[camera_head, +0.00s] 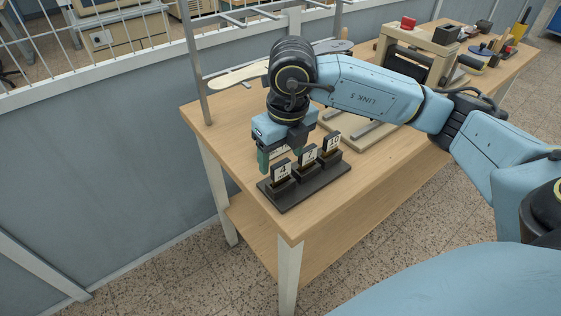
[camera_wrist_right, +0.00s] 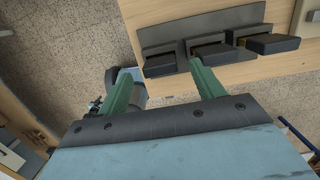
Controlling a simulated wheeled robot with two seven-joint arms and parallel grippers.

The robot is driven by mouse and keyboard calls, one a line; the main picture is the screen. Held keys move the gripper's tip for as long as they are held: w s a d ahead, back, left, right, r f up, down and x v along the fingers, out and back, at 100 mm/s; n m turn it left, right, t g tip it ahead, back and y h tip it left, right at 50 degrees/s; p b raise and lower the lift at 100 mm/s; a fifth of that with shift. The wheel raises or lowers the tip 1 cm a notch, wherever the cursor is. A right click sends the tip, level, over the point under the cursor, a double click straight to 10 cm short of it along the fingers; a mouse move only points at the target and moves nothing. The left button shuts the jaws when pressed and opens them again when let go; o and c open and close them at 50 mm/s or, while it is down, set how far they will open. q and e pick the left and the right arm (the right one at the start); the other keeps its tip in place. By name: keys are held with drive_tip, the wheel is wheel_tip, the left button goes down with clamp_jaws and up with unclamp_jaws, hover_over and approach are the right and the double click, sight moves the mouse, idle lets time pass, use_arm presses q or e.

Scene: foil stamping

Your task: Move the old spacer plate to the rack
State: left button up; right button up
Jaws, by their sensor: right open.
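A dark rack (camera_head: 312,190) stands near the front corner of the wooden table and holds three upright plates. Their white labels seem to read 4 (camera_head: 282,171), 7 (camera_head: 309,156) and 10 (camera_head: 332,142). My right gripper (camera_head: 281,160) is open, its green fingers just behind the rack's left end, about either side of the plate labelled 4. In the right wrist view its fingers (camera_wrist_right: 158,75) are apart, with the end plate's dark block (camera_wrist_right: 160,66) lying between their tips in the picture. I cannot tell whether they touch it. Which plate is the old spacer plate is not clear. My left gripper is out of view.
A beige stamping press (camera_head: 420,48) stands farther back on the wooden table (camera_head: 222,118), with tools beyond it. A metal frame with rods (camera_head: 195,60) rises at the table's left edge. The tabletop right of the rack is clear.

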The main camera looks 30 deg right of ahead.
wheel_tip(320, 180, up, 10)
drive_tip(key=s, duration=0.1)
drive_tip(key=shift+f+p, duration=0.25)
drive_tip(key=shift+p, duration=0.05)
drive_tip(key=shift+s, duration=0.1)
